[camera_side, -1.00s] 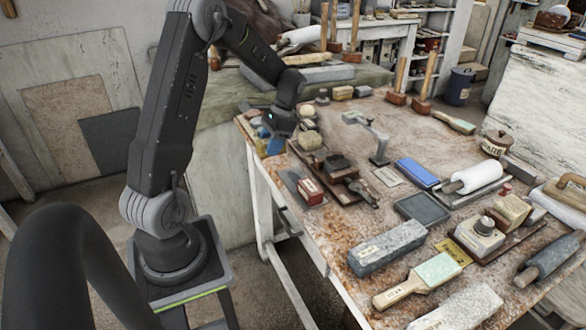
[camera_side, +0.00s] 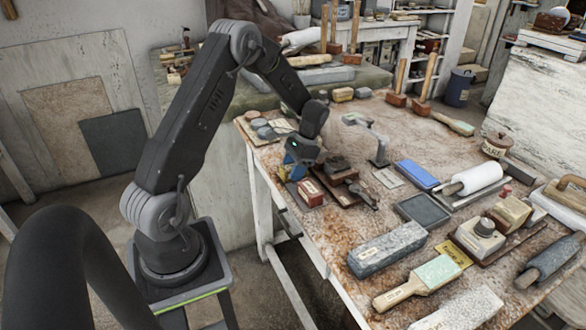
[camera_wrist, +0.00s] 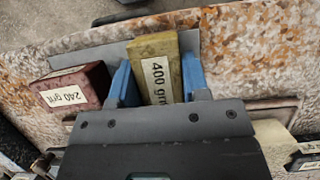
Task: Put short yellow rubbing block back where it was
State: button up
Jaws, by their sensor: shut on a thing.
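The yellow rubbing block (camera_wrist: 148,47), labelled "400 grit", stands between the two blue fingers of my gripper (camera_wrist: 157,68) in the wrist view. My gripper is shut on it. In the side view my gripper (camera_side: 298,160) is low over the left edge of the table, and the block is mostly hidden by the fingers. A thin grey plate (camera_wrist: 105,52) lies under the block. I cannot tell whether the block touches it. A dark red block (camera_wrist: 75,85), labelled "240 grit", sits beside the left finger; it also shows in the side view (camera_side: 310,194).
A board with round grey discs (camera_side: 263,129) lies at the table's far left corner. A dark block on a wooden base (camera_side: 338,166) stands close right of my gripper. A metal stand (camera_side: 381,145) and a blue stone (camera_side: 417,173) are farther right. Bare table lies in front.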

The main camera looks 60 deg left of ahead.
jog(key=o, duration=1.1)
jog(key=shift+f, duration=0.1)
jog(key=shift+c, duration=0.2)
jog(key=v, duration=1.1)
jog(key=d+r+t, duration=0.2)
jog(key=d+r, duration=0.4)
jog(key=r, duration=0.1)
jog(key=s+d+r+t+y, duration=0.1)
jog(key=s+d+r+t, duration=0.2)
jog(key=s+d+r, duration=0.4)
jog(key=s+d+t+h, duration=0.1)
jog(key=s+d+t, duration=0.4)
jog(key=s+d, duration=0.6)
jog(key=shift+s+d+f, duration=0.2)
jog(key=shift+s+d, duration=0.15)
jog(key=shift+s, duration=0.3)
